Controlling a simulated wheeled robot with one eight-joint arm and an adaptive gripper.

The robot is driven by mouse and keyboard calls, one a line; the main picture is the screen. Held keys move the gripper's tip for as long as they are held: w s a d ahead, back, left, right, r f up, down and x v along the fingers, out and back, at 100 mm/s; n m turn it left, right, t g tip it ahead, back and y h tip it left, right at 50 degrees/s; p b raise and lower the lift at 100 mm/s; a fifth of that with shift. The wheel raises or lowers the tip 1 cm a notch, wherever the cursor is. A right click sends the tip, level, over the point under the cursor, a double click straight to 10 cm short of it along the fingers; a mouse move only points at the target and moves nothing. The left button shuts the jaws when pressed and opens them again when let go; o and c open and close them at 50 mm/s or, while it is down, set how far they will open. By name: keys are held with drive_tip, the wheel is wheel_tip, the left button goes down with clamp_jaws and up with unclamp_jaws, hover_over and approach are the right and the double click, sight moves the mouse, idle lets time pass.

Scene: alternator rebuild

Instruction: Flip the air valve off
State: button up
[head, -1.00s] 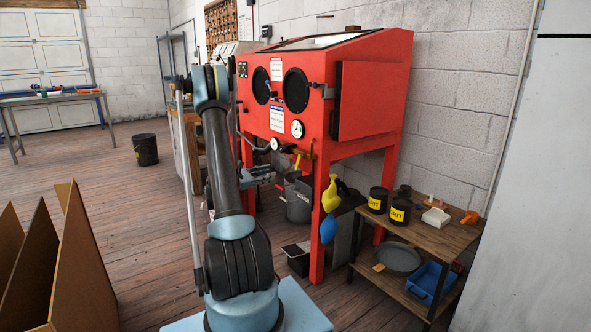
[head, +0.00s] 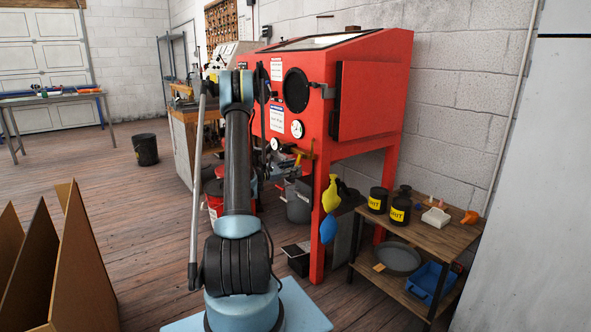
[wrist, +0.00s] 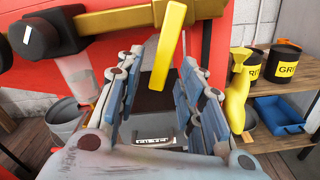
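The air valve is a brass pipe fitting (wrist: 120,22) on the front of the red cabinet. Its yellow lever (wrist: 169,45) hangs down from it, slightly tilted, in the upper middle of the wrist view. The lever also shows small in the head view (head: 297,158), below the cabinet's gauges. My gripper (wrist: 162,78) is open, with one blue-grey finger on each side. The lever's lower end appears in the gap between the fingertips; I cannot tell whether either finger touches it. In the head view my arm mostly hides the gripper.
The red blast cabinet (head: 362,100) stands against the wall. A wooden shelf (head: 450,238) with black grit cans (head: 400,209) stands at right. A grey bucket (head: 298,207) is under the cabinet.

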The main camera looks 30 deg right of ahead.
drive_tip(key=shift+w+d, duration=0.1)
drive_tip(key=shift+d, duration=1.15)
clamp_jaws()
drive_tip(key=shift+d, duration=0.1)
